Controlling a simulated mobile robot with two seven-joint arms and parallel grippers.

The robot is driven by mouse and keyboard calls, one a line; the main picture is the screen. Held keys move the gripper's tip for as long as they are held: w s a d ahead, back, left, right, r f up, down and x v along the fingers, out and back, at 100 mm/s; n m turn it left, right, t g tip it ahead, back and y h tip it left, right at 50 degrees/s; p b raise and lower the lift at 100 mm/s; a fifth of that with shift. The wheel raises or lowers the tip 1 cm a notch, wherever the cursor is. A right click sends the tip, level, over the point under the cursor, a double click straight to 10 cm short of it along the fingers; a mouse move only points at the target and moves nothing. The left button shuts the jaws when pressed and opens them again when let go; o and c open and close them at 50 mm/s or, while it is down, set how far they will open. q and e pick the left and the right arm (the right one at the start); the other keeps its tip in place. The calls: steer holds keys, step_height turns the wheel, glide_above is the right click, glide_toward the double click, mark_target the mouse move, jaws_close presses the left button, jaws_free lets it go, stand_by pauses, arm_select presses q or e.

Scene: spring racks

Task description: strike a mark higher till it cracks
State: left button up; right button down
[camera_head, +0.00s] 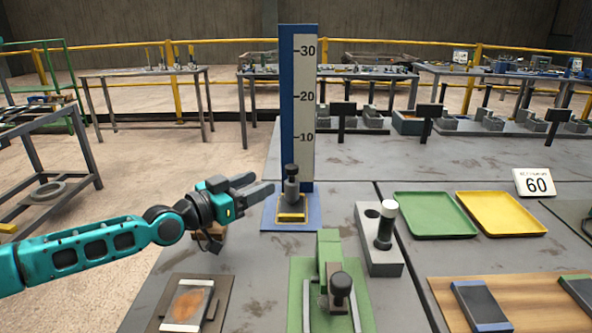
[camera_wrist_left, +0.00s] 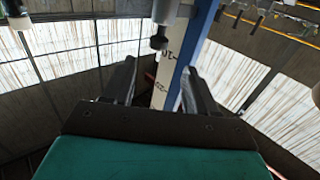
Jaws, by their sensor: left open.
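A tall blue post with a white scale (camera_head: 303,90) marked 10, 20 and 30 stands on a blue base (camera_head: 273,217). A grey plunger with a black knob (camera_head: 291,190) stands upright at its foot, its top below the 10 mark. My left gripper (camera_head: 262,182) is open and empty, its fingers pointing at the plunger from the left. I cannot tell whether they touch it. In the left wrist view the plunger (camera_wrist_left: 166,12) and the scale (camera_wrist_left: 178,60) appear beyond the open fingers (camera_wrist_left: 159,66). A brownish-orange specimen (camera_head: 187,305) lies in a holder at the front left.
A grey block (camera_head: 380,255) holding a black pin with a white cap stands right of the base. A green fixture with a black knob (camera_head: 330,265) is in front. Green (camera_head: 434,232) and yellow (camera_head: 500,232) trays and a "60" card (camera_head: 535,183) are at right.

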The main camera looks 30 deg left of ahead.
mark_target(296, 166)
arm_select(q)
steer(key=b+x, duration=0.2)
steer(key=x, duration=1)
steer(key=shift+w+d, duration=0.25)
steer(key=shift+c, duration=0.2)
steer(key=shift+r, duration=0.1)
jaws_close()
